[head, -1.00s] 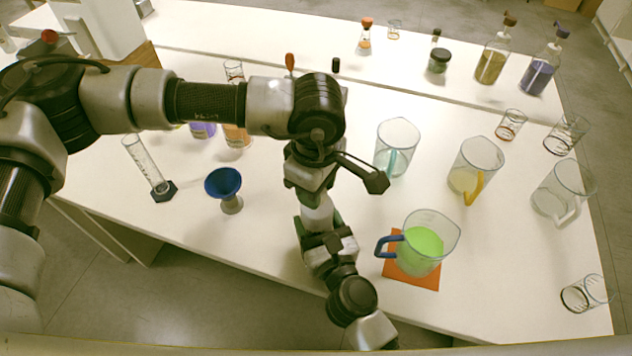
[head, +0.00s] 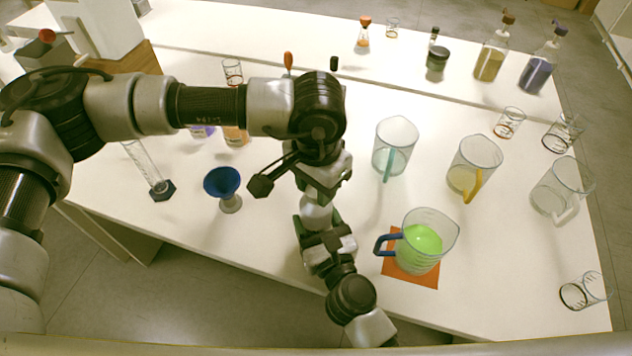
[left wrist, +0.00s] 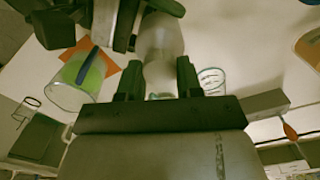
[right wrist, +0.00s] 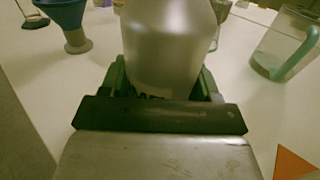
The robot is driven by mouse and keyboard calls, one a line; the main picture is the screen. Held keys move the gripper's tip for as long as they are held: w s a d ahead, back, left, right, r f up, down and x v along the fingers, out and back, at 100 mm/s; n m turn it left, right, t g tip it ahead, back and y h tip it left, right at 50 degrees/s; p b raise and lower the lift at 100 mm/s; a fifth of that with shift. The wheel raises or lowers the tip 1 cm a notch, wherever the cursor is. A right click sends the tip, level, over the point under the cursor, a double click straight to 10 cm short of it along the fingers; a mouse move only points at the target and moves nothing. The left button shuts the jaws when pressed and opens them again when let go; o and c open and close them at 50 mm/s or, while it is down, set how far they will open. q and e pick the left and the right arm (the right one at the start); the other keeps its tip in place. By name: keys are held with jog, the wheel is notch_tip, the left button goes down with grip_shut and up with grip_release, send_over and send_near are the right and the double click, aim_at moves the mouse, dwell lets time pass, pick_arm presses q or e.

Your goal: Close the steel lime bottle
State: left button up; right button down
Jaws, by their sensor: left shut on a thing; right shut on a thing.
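The steel bottle (head: 316,213) is upright between my two grippers in the head view, mostly covered by them. My left gripper (head: 320,192) comes from above and is shut on its top end; the left wrist view shows the bottle (left wrist: 160,50) between the fingers, with a small pale piece at the grip that may be the cap. My right gripper (head: 322,240) is shut on the bottle's body from the front; the right wrist view shows the smooth grey body (right wrist: 170,50) between the green fingers, with dark lettering low down. How the cap sits is hidden.
A blue funnel (head: 222,182) and a measuring cylinder (head: 148,170) stand left. Right of the grippers, a jug of green liquid (head: 420,246) stands on an orange mat (head: 425,281), with a teal-handled jug (head: 395,145) behind it. Bottles and jars line the back bench.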

pick_arm(q)
jog(key=m, duration=0.5)
jog(key=shift+m, duration=0.4)
jog(key=o, duration=0.9)
jog(key=shift+r, duration=0.1)
jog(key=shift+r, duration=2.2)
jog(key=shift+c, duration=0.3)
